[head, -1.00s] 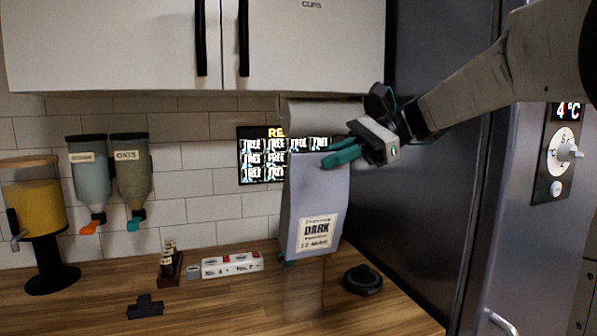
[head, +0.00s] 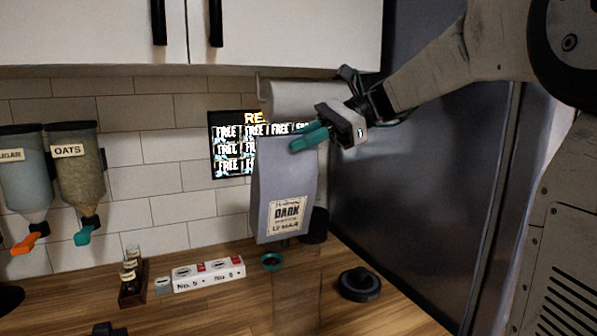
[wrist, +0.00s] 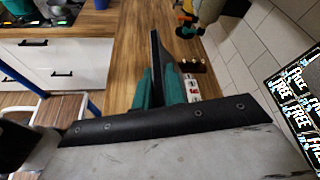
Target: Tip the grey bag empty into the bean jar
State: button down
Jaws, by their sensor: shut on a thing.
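The grey bag (head: 284,190), with a pale label reading DARK, hangs upright above the counter in the head view. My gripper (head: 306,139) is shut on its top edge, teal fingers pointing left.
A white switch strip (head: 208,275) and a rack of small vials (head: 132,280) are to the left. Wall dispensers (head: 77,175) hang farther left. A cabinet (head: 290,35) is overhead.

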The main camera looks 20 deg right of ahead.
jog(key=shift+s+f, duration=0.15)
jog(key=shift+f, duration=0.65)
send_over(302, 199)
jog(key=shift+s+a+f, duration=0.1)
jog(key=shift+s+f, duration=0.05)
jog(key=shift+f, duration=0.75)
jog(key=shift+s+a+f, duration=0.1)
jog(key=shift+s+f, duration=0.05)
jog(key=shift+f, duration=0.7)
jog(key=shift+s+f, duration=0.15)
jog(key=shift+f, duration=0.75)
jog(key=shift+n+t, duration=0.4)
jog(key=shift+n, duration=0.3)
jog(key=shift+f, duration=2.5)
